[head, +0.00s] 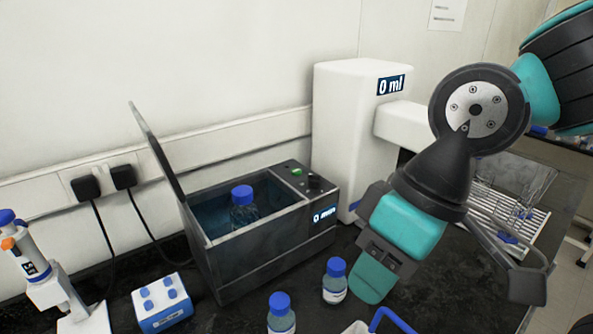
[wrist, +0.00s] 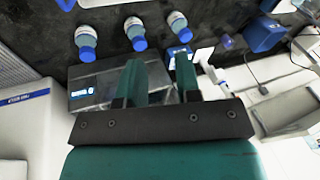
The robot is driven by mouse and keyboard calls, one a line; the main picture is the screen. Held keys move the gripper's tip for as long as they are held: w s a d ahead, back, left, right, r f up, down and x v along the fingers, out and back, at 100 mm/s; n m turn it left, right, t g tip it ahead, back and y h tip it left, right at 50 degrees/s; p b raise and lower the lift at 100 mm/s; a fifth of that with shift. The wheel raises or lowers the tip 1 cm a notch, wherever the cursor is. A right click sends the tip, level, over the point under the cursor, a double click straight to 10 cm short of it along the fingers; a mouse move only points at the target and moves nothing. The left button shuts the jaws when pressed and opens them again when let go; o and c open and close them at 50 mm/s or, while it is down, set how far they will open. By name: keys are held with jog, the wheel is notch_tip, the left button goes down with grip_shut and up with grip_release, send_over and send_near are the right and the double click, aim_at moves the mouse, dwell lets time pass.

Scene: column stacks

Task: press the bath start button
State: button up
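The bath (head: 262,252) is a dark metal box on the bench with its lid (head: 158,150) raised. A blue-capped bottle (head: 242,212) stands inside it. A small green button (head: 297,171) and a black knob (head: 315,182) sit on its right top panel, above a lit display (head: 324,214) whose text is hard to read. My gripper (head: 372,284) is to the right of the bath, apart from it, pointing down. In the wrist view its fingers (wrist: 157,62) are apart with nothing held; the bath's display (wrist: 83,92) shows left of them. The button is not clear there.
A white dispenser (head: 340,125) reading "0 ml" stands behind the bath. Blue-capped bottles (head: 335,282) (head: 281,314) stand in front. A blue-and-white rack (head: 162,305) and a pipette stand (head: 50,290) are at left. A wire rack (head: 510,205) is at right, behind my arm.

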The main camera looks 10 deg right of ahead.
grip_shut()
dwell(1.4)
